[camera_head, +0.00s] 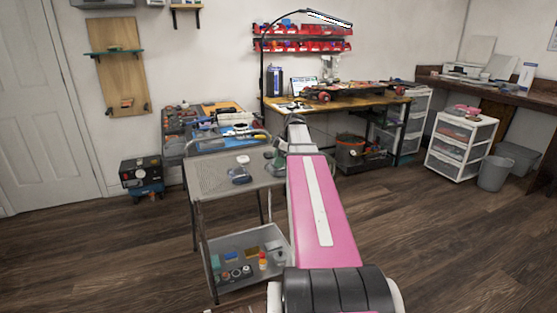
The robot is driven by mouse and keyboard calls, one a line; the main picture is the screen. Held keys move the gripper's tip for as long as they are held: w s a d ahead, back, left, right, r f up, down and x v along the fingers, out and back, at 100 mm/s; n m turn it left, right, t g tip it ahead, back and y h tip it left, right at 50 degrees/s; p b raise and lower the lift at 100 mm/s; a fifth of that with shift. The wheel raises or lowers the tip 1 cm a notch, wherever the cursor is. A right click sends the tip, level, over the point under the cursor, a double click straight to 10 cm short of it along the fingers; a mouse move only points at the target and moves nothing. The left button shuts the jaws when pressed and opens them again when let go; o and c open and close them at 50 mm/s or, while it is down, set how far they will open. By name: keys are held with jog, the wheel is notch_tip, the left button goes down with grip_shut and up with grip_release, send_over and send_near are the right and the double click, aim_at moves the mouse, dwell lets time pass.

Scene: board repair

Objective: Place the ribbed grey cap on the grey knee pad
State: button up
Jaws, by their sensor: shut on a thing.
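My pink and white arm reaches from the bottom of the picture toward the back. It passes over the right side of a grey metal cart. The far end of the arm hides my gripper, so I cannot make out its jaws. A small grey-green thing (277,157) shows at the left edge of the arm, over the cart top. It is too small to tell what it is. On the cart top, a dark grey-blue thing (239,177) has a pale round piece (243,160) just behind or above it. I cannot clearly identify the ribbed grey cap or the grey knee pad.
The grey cart (208,180) has a lower tray (228,284) with several small items. A wooden workbench (345,106) stands behind. A white drawer unit (462,146) and a grey bin (494,174) stand right. The wooden floor (445,245) on the right is clear.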

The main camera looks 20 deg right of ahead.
jog(key=o, duration=0.9)
jog(key=v, duration=1.2)
jog(key=shift+r, duration=0.15)
